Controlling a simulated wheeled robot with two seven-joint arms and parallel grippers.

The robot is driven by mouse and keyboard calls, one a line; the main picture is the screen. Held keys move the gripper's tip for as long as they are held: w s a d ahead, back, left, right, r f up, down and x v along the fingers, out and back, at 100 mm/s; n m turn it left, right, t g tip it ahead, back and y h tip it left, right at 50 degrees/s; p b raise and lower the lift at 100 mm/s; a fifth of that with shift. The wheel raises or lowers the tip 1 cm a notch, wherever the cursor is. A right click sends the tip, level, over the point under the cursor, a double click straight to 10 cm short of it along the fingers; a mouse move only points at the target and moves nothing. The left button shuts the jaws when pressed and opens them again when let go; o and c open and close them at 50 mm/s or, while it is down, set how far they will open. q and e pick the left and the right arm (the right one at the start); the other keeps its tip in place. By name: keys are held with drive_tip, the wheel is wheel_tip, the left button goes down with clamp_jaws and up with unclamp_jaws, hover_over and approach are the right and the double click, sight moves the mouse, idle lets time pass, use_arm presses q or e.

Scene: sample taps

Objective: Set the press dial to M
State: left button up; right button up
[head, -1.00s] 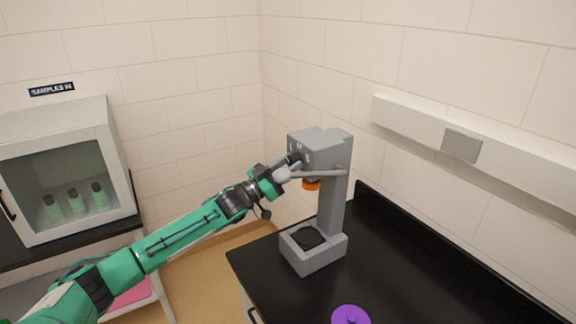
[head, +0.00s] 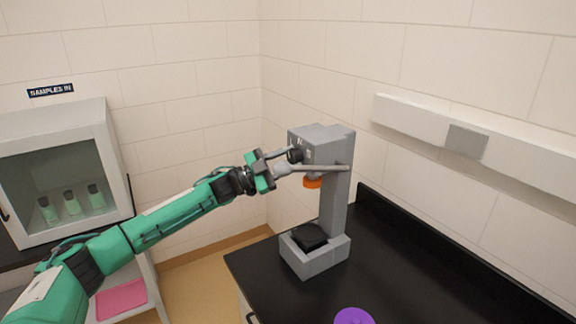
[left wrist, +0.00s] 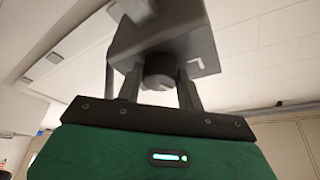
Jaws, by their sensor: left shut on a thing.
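The grey press (head: 338,200) stands upright on the black counter. Its dark round dial (head: 295,156) is on the front of the head, with small pale letters beside it, too small to read for certain. My left gripper (head: 284,155) reaches in from the left and is shut on the dial. In the left wrist view the dial (left wrist: 158,68) sits between the two fingers of my left gripper (left wrist: 160,88), under the press head (left wrist: 165,35). The dial's pointer and setting cannot be read. My right gripper is not in view.
An orange part (head: 312,182) hangs below the press head. A purple round object (head: 353,316) lies at the counter's front. A glass-fronted sample cabinet (head: 62,170) stands left.

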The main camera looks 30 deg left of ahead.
use_arm(q)
drive_tip(key=m+g, duration=0.2)
drive_tip(key=m, duration=0.2)
drive_tip(key=shift+r, duration=0.1)
drive_tip(key=shift+m, duration=0.3)
drive_tip(key=o, duration=1)
drive_tip(key=shift+a, duration=0.1)
